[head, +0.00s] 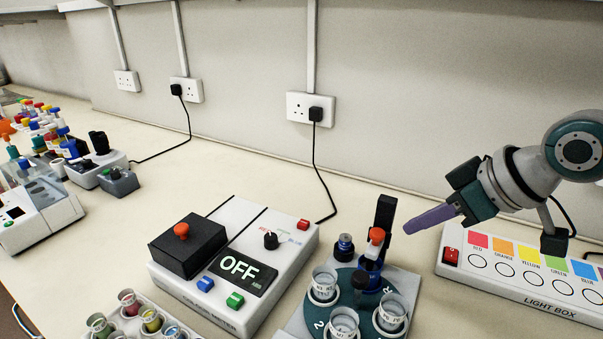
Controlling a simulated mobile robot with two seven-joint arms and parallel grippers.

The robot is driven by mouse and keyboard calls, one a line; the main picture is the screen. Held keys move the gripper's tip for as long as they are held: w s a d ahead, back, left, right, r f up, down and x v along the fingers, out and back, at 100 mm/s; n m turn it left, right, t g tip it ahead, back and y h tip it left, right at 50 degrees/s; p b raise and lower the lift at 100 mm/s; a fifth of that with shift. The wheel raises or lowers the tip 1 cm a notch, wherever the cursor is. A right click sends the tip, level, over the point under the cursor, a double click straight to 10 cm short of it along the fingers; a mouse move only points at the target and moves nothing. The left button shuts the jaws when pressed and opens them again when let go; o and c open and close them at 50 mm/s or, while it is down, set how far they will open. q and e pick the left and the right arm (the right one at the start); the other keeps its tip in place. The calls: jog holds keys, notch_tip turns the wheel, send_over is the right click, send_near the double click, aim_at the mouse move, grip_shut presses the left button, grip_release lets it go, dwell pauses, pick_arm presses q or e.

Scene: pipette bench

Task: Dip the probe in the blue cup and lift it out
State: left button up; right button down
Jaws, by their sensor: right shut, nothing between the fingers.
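My right gripper (408,230) has purple fingers. It is shut and empty, above the bench and to the right of a dark green turntable (318,305). A part with an orange-red top (376,237), which may be the probe, stands upright at the back of the turntable, in front of a black post (385,213). A blue holder or cup (369,265) is directly under that part; I cannot tell how far the part reaches into it. The gripper is apart from both. My left gripper is not in view.
Several clear cups (324,283) stand on the turntable. A white meter box (228,264) reading OFF is to its left. A light box (525,275) lies under my right arm. A vial rack (143,318) is at the front left. The bench behind the meter is clear.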

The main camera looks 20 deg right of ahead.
jog(key=v, duration=0.7)
jog(key=shift+r, duration=0.15)
jog(key=shift+s, duration=0.1)
jog(key=s+a+f+n+g, duration=0.1)
jog(key=s+a+f, duration=0.2)
jog(key=s+a, duration=0.25)
jog(key=s+a+f+g, duration=0.1)
jog(key=s+a+f, duration=0.25)
jog(key=a, duration=0.35)
jog(key=s+r+m+g+h, duration=0.1)
jog(key=s+r+m+h, duration=0.15)
jog(key=s, duration=0.65)
notch_tip(320, 180, up, 30)
jog(key=p, duration=3.1)
jog(key=shift+a+r+p, duration=0.2)
jog(key=shift+a+p, duration=0.1)
jog(key=shift+p, duration=0.05)
jog(key=shift+w+f, duration=0.1)
